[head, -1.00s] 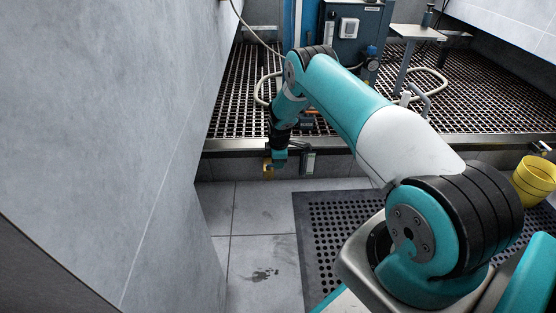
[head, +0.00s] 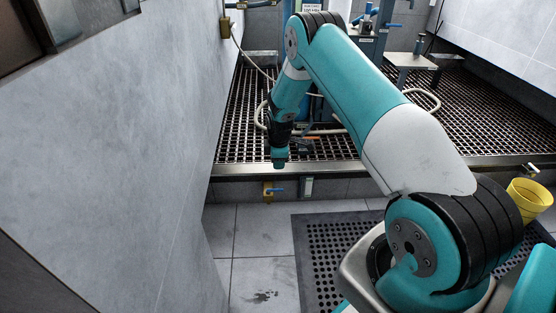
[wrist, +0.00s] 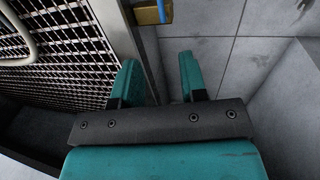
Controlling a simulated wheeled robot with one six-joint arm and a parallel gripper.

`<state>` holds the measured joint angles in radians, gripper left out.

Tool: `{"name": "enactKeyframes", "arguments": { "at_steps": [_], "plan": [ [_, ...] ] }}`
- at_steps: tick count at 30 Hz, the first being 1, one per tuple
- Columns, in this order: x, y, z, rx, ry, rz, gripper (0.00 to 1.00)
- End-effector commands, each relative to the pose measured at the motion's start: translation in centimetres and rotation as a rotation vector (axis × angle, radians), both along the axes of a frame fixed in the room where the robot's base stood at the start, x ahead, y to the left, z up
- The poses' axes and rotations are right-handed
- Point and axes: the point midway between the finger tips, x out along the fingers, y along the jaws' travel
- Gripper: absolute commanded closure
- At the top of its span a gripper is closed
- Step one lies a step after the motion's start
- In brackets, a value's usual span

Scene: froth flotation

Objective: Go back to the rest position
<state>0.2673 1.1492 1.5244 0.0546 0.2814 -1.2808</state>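My gripper (head: 280,163) hangs at the end of my teal and white arm, pointing down in front of the metal grating's front edge in the head view. In the wrist view my gripper (wrist: 158,62) shows two teal fingers apart, with nothing between them but a view of the floor and the platform edge. A yellow valve body (head: 268,192) with a blue handle sits on the low curb below my gripper, clear of it. The valve body (wrist: 148,15) also shows at the top of the wrist view, beyond the fingers. No rest position is marked in view.
A grey wall (head: 140,150) stands close on the left. The raised grating (head: 235,120) lies behind, with a small table (head: 410,62) on it. A yellow bucket (head: 528,200) is at right. A perforated black mat (head: 335,240) covers part of the tiled floor.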

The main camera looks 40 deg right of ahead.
Motion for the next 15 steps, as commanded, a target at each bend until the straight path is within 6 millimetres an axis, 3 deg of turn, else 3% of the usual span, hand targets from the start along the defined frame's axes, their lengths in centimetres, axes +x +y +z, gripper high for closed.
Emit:
{"name": "enactKeyframes", "arguments": {
  "at_steps": [11,15],
  "plan": [
    [0.0,0.0,0.0,0.001,-0.001,0.0,0.61],
    [0.3,1.7,2.6,0.025,-0.013,-0.015,0.61]
  ]
}}
